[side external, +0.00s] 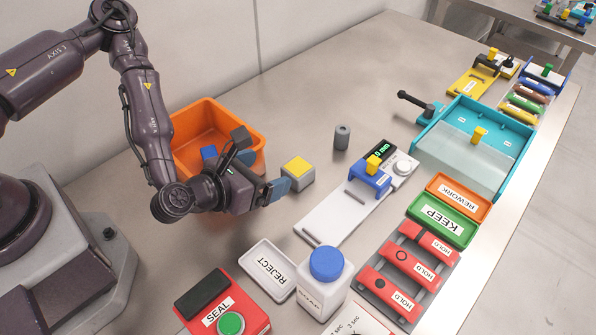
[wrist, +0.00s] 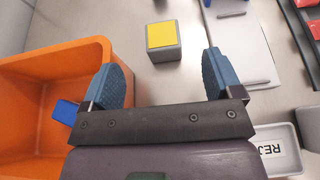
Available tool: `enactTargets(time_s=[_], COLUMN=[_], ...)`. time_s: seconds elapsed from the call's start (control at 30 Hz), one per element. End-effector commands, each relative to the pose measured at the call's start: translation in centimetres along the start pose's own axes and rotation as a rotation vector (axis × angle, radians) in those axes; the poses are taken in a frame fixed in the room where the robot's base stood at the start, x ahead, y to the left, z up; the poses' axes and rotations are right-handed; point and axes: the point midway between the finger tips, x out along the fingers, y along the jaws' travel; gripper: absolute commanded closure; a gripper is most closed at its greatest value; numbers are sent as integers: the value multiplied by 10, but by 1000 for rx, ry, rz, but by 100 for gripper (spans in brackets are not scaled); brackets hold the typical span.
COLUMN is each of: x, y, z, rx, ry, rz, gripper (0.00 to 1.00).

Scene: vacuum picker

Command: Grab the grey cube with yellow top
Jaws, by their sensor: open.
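The grey cube with yellow top (side external: 297,172) stands on the metal table, to the right of the orange bin. In the wrist view the cube (wrist: 163,42) sits ahead of my fingers, roughly centred between them and apart from both. My gripper (side external: 262,172) is open, with blue finger pads, and nothing is between the fingers. In the side view it is just left of the cube. In the wrist view both fingers of the gripper (wrist: 160,82) show, spread wide.
The orange bin (side external: 256,117) holds a blue block (side external: 209,153) and stands close behind my gripper. A grey cylinder (side external: 342,136), a white gauge plate (side external: 325,218), a REJECT tray (side external: 247,252) and a blue-capped bottle (side external: 325,285) stand around. Bare table lies behind the cube.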

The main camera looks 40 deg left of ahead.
Motion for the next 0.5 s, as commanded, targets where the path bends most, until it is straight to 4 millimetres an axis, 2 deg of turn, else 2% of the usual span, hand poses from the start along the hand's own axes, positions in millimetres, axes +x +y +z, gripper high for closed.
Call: enactTargets(time_s=[0.1,0.2,0.5], x=[9,24,50], y=[-1,0,0], z=[-24,-23,-23], rx=[2,0,2], ry=[3,-3,-2], rz=[-1,1,1], gripper=[15,15,15])
